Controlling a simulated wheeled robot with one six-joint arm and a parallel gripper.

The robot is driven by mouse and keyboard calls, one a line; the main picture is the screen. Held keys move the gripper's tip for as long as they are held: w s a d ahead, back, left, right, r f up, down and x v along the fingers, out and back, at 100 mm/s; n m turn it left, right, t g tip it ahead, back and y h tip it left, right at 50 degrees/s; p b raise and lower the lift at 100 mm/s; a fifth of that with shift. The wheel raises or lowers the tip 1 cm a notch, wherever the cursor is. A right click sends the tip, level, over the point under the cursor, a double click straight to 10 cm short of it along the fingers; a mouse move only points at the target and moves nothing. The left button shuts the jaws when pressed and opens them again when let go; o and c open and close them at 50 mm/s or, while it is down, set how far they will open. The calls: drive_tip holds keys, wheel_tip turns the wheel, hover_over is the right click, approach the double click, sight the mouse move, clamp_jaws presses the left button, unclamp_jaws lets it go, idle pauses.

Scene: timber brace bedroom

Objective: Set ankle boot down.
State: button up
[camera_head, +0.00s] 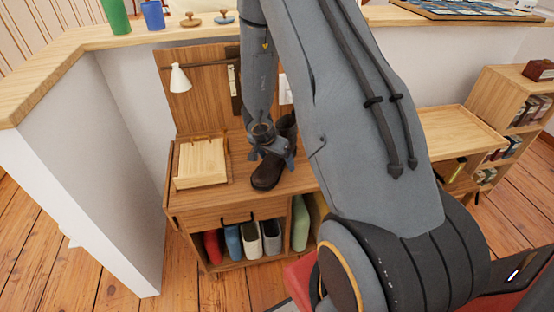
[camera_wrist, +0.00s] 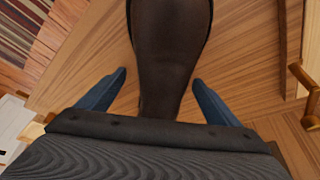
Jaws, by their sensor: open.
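A dark brown ankle boot (camera_head: 266,172) is upright on the wooden top of a low cabinet (camera_head: 238,198) in the head view. In the wrist view the boot (camera_wrist: 172,50) fills the upper middle, with wood surface on both sides of it. My gripper (camera_head: 272,150) is at the boot's upper part. In the wrist view my gripper (camera_wrist: 158,92) is open, with one blue finger on each side of the boot and a visible gap between each finger and the leather. My arm hides part of the boot's shaft in the head view.
A light wooden box (camera_head: 201,161) stands left of the boot on the same top. A white lamp (camera_head: 179,78) hangs on the back panel. A white partition (camera_head: 95,150) is at left, a wooden shelf unit (camera_head: 515,90) at right.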

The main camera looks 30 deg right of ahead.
drive_tip(key=c, duration=1.7)
